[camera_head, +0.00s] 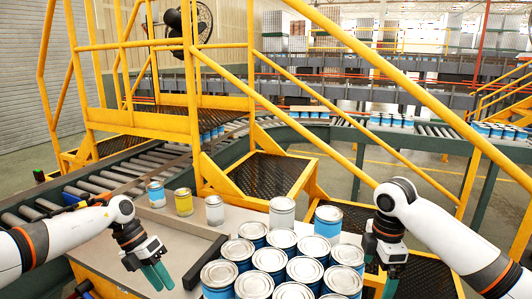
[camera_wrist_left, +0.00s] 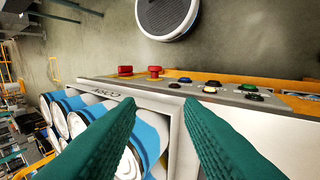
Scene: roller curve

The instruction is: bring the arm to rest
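My left gripper (camera_head: 163,284) hangs over the left part of the grey table (camera_head: 185,240), left of the group of cans, with its green fingers pointing down. In the left wrist view the two fingers (camera_wrist_left: 160,102) stand apart with nothing between them. My right gripper (camera_head: 389,287) hangs at the right side of the cans, fingers down and partly cut off by the lower edge. Its finger gap cannot be made out. No can is seen in either gripper.
Several blue cans with silver lids (camera_head: 270,259) stand close together at the table's front. A blue can (camera_head: 156,194), a yellow can (camera_head: 183,202) and a white can (camera_head: 214,210) stand behind. Yellow stair rails (camera_head: 190,90) and a roller conveyor (camera_head: 110,180) lie beyond. A button panel (camera_wrist_left: 215,90) shows in the wrist view.

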